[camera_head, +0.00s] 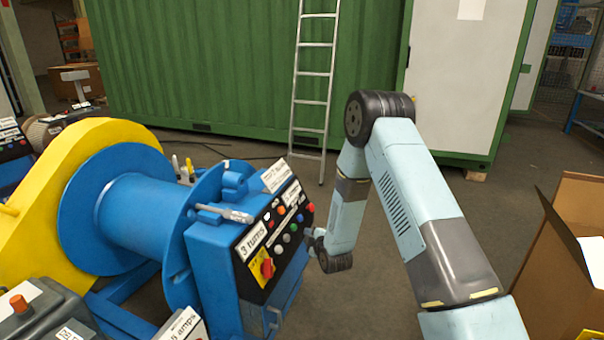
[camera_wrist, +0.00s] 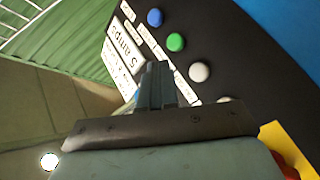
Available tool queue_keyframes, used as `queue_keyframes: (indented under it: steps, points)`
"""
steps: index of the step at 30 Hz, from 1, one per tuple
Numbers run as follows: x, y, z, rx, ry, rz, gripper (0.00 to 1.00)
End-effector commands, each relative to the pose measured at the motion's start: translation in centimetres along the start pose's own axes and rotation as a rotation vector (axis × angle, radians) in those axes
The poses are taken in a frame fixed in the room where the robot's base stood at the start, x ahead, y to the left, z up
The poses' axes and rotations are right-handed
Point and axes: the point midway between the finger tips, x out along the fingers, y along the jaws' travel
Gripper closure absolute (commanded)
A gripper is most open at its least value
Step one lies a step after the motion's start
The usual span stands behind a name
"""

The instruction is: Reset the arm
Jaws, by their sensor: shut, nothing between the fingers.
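My arm (camera_head: 405,190) reaches out from the lower right in the head view and bends down at its far joint. My gripper (camera_wrist: 156,82) is shut and empty in the wrist view, with its fingertips over or close to a black control panel (camera_wrist: 255,75). I cannot tell whether they touch it. In the head view the wrist end is beside the right edge of the same panel (camera_head: 258,284), and the fingers are mostly hidden. In the wrist view, blue (camera_wrist: 154,17), green (camera_wrist: 175,42) and white (camera_wrist: 199,71) buttons line the panel near the fingers.
The panel is on a blue winch (camera_head: 140,220) with a yellow side (camera_head: 105,135). A red knob (camera_head: 267,268) sticks out of it. A cardboard box (camera_head: 550,270) stands at right. A ladder (camera_head: 311,100) leans on a green container (camera_head: 200,60). Open floor lies between.

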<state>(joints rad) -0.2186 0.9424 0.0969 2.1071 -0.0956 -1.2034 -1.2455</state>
Motion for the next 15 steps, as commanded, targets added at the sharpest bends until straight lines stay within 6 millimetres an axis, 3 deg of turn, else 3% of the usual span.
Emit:
queue_keyframes:
  steps: [8,15]
  points:
    - [-2.0,7.5,-0.5,0.107,-0.063,-0.056,1.0]
    - [-5.4,13.7,-0.7,0.222,-0.14,-0.109,1.0]
